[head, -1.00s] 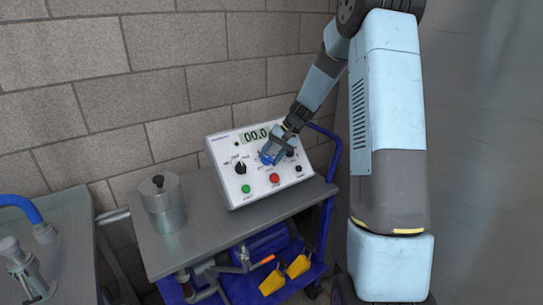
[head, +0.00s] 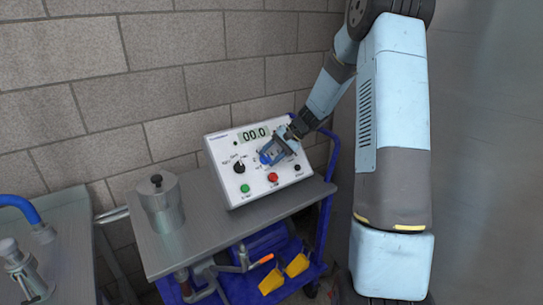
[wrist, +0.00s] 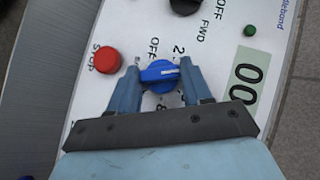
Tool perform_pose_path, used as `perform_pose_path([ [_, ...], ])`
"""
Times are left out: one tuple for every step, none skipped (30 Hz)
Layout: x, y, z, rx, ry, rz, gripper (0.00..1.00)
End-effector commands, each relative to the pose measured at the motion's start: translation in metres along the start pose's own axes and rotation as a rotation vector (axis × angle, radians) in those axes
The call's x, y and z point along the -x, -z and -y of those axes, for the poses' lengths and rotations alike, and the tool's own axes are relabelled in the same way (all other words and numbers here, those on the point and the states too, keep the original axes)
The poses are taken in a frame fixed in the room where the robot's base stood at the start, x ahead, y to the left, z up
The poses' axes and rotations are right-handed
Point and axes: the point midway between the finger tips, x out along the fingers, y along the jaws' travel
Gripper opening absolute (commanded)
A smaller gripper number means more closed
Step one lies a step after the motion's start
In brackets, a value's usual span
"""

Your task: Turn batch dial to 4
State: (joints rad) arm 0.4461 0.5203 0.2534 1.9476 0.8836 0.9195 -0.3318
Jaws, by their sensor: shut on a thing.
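The batch dial is a blue knob (wrist: 158,76) on the sloped face of a white control box (head: 222,183). In the wrist view, OFF, 2 and 8 are printed around it; other marks are hidden by my fingers. My gripper (wrist: 161,72) is shut on the blue knob, with one finger on each side. In the head view, my gripper (head: 271,155) covers much of the dial, and only a bit of blue shows. A pale mark shows on the knob's bar, but I cannot tell which number it points to.
The box carries a 00.0 display (head: 254,134), a black knob (head: 239,168), a green button (head: 245,188), a red STOP button (head: 272,177) and a small black knob (head: 297,168). A metal pot (head: 161,205) stands left on the cart top (head: 215,225). A block wall is behind.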

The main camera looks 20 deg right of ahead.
Motion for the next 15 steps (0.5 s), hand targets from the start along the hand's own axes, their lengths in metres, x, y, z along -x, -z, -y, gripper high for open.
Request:
perform_pose_path([
  [0.0021, 0.002, -0.0001, -0.001, 0.0, -0.006, 0.18],
  [0.0021, 0.002, -0.0001, 0.0, 0.0, -0.006, 0.18],
  [0.0021, 0.002, -0.0001, 0.0, 0.0, -0.006, 0.52],
  [0.0019, 0.0019, -0.0001, 0.0, 0.0, -0.006, 0.55],
  [0.0018, 0.0017, 0.0, 0.0, 0.0, -0.005, 0.57],
  [0.0015, 0.0015, 0.0, 0.0, 0.0, -0.005, 0.61],
  [0.0013, 0.0013, 0.0, 0.0, 0.0, -0.004, 0.64],
  [0.0012, 0.0012, 0.0, 0.0, 0.0, -0.004, 0.67],
  [0.001, 0.001, 0.0, 0.0, 0.0, -0.003, 0.71],
  [0.001, 0.0009, -0.0001, 0.0, 0.0, -0.003, 0.74],
  [0.0008, 0.0008, 0.0, 0.0, 0.0, -0.003, 0.74],
  [0.0007, 0.0007, 0.0, 0.0, 0.0, -0.002, 0.74],
  [0.0006, 0.0006, 0.0, 0.0, 0.0, -0.002, 0.74],
  [0.0006, 0.0006, 0.0, 0.0, 0.0, -0.002, 0.74],
  [0.0005, 0.0005, 0.0, 0.0, 0.0, -0.001, 0.74],
])
